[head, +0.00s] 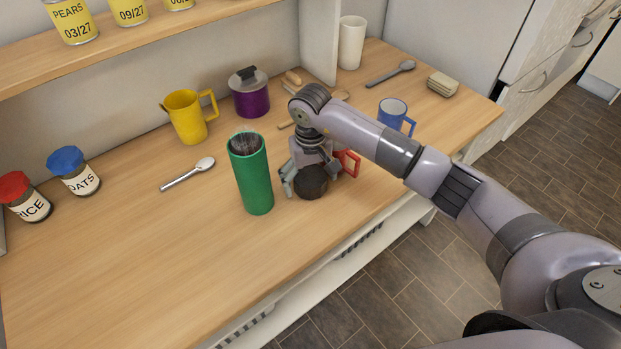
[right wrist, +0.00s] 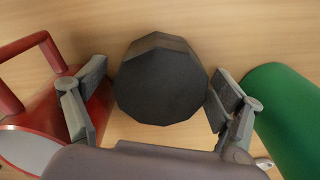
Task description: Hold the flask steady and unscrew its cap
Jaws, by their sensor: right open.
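The green flask (head: 251,178) stands upright on the wooden counter. Its top has no cap on it and shows a grey, streaked neck or opening. A dark faceted cap (head: 311,186) is just right of the flask, apparently on the counter. My right gripper (head: 311,170) is above the cap, with its fingers apart on either side. In the right wrist view the cap (right wrist: 160,85) lies between the open fingers, closer to the right one, and the flask (right wrist: 285,115) is beyond that finger. My left gripper is not in view.
A red mug (right wrist: 75,110) stands close beside the left finger in the right wrist view. A blue mug (head: 392,112), yellow jug (head: 185,116), purple pot (head: 250,98) and spoon (head: 188,173) are around the counter. The front left counter is clear.

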